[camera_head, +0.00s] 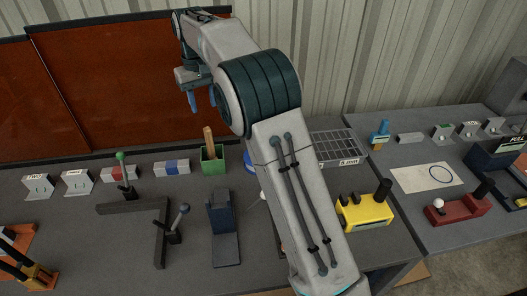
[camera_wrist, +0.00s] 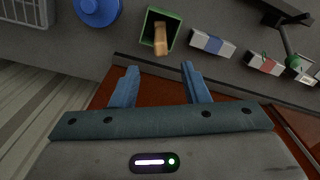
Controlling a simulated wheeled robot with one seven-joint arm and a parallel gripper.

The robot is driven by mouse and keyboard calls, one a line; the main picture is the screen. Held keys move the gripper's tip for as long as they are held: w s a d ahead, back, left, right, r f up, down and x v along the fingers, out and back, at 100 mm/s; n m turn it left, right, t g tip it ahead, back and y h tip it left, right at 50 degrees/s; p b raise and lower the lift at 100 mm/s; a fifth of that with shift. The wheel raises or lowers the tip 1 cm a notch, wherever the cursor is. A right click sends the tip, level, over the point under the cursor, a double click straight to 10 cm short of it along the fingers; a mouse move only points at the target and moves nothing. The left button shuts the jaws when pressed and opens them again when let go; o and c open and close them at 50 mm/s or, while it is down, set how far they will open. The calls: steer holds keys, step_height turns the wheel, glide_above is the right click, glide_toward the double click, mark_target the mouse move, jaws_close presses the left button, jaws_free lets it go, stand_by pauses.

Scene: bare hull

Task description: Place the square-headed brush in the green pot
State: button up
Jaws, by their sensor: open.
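The green pot (camera_head: 214,166) stands on the grey bench near its back edge, left of my arm in the head view. A brown wooden handle (camera_head: 208,138), which looks like the brush's, rises out of it and leans. The brush's head is hidden, so I cannot tell its shape. In the wrist view the pot (camera_wrist: 147,22) lies beyond the fingertips and the handle (camera_wrist: 160,40) points towards them. My gripper (camera_head: 202,97) is raised above the back of the bench with its blue fingers apart. In the wrist view my gripper (camera_wrist: 160,67) has nothing between the fingers.
A blue round object (camera_wrist: 97,8) is beside the pot. A wire rack (camera_head: 338,146) and a yellow box (camera_head: 364,213) are to the right. A brown panel (camera_head: 110,80) stands behind.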

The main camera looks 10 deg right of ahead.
steer(key=s+d+r+m+t, duration=0.1)
steer(key=s+d+r, duration=0.2)
steer(key=s+d, duration=0.4)
steer(key=s+d+r+m+t, duration=0.1)
steer(key=s+d+r, duration=0.1)
steer(key=s+d, duration=0.55)
steer(key=s+d+f+m, duration=0.1)
steer(key=s+f, duration=0.2)
steer(key=s, duration=0.7)
steer(key=s+d+f+m+t, duration=0.1)
steer(key=s+f, duration=0.3)
steer(key=s, duration=0.6)
steer(key=shift+d+f+t, duration=0.2)
steer(key=shift+d+t, duration=0.1)
steer(key=shift+d, duration=0.5)
steer(key=shift+w, duration=0.1)
